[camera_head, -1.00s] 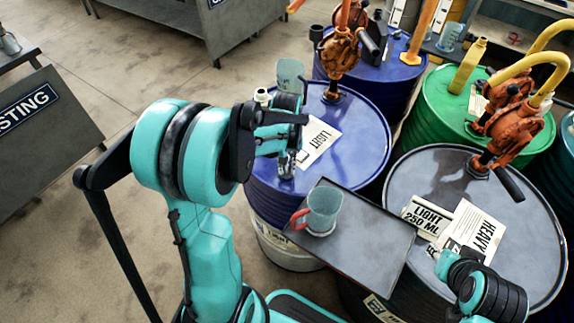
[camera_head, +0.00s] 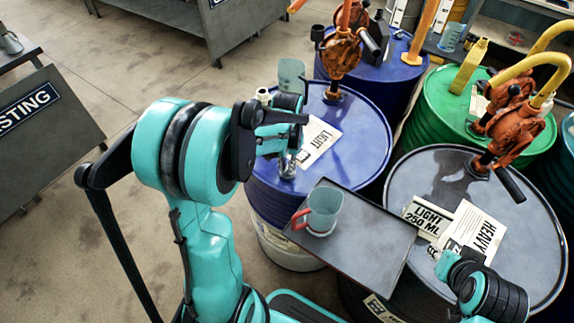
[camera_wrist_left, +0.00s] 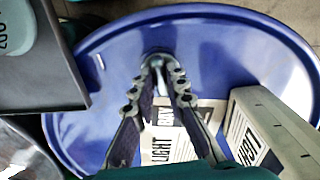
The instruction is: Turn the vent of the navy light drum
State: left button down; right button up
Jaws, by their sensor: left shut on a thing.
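The navy light drum (camera_head: 360,150) stands upright in the middle, with a LIGHT label (camera_head: 318,143) on its lid. My left gripper (camera_head: 288,166) points down over the near left part of that lid. In the left wrist view its ribbed fingers (camera_wrist_left: 168,78) converge on the small metal vent (camera_wrist_left: 157,60) and are shut on it. The fingers partly hide the vent, and its turn angle cannot be read. My right gripper (camera_head: 440,258) is small at the lower right, over the dark heavy drum; its fingers are unclear.
An orange hand pump (camera_head: 341,50) rises from the drum's far side. A tray (camera_head: 372,240) with a clear red-handled jug (camera_head: 323,208) lies close in front. The dark drum (camera_head: 415,180) and a green drum (camera_head: 435,100) crowd the right. Open floor lies left.

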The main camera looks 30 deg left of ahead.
dwell(0.3)
pick_arm(q)
jog(key=c, duration=1.5)
grip_release()
jog(key=shift+c, duration=0.2)
notch_tip(320, 180, up, 12)
